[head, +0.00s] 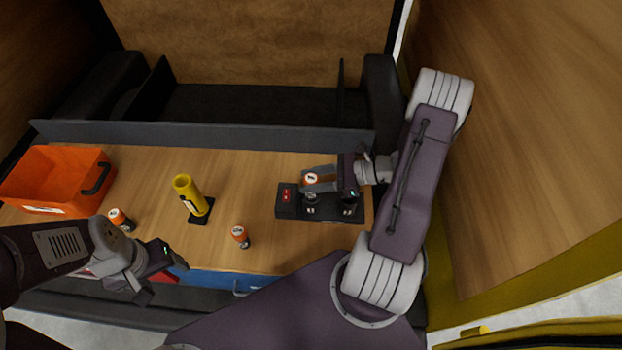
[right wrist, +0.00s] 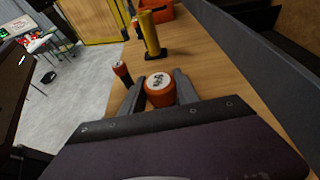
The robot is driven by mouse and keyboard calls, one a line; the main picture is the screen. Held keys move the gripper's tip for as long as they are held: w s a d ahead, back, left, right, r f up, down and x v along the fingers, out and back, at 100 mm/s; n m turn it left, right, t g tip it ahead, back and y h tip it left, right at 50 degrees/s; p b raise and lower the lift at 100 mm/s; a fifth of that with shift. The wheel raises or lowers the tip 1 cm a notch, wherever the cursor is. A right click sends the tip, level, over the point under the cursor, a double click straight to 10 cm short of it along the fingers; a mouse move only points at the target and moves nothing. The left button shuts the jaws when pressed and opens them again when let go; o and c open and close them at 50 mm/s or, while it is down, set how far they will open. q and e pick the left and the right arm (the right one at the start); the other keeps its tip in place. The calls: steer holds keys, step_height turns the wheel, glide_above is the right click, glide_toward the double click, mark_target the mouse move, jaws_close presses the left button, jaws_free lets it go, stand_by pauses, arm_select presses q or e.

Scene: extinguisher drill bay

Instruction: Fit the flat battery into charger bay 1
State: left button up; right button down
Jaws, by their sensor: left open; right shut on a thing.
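My right gripper (head: 318,180) is shut on an orange-topped battery (head: 311,178), held upright over the left bay of the dark charger (head: 287,211). In the right wrist view the battery (right wrist: 158,88) sits between the fingers with its labelled top showing. The charger has a red-lit panel at its left end and another bay to the right, partly behind my gripper. I cannot tell whether the battery's lower end touches the bay. Bay numbers are not readable. My left gripper (head: 163,275) is open and empty near the table's front edge.
Two other orange-topped batteries stand on the table, one at centre (head: 240,234) and one at left (head: 120,219). A yellow cylinder (head: 187,190) stands on a black base between them. An orange bin (head: 58,176) is at far left. A dark ledge (head: 200,135) runs along the back.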

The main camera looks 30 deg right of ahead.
steer(key=shift+f+b, duration=2.3)
steer(key=shift+f, duration=0.75)
steer(key=c, duration=0.8)
jaws_free()
steer(key=shift+c, duration=0.2)
steer(key=b+v, duration=0.2)
steer(key=v, duration=0.7)
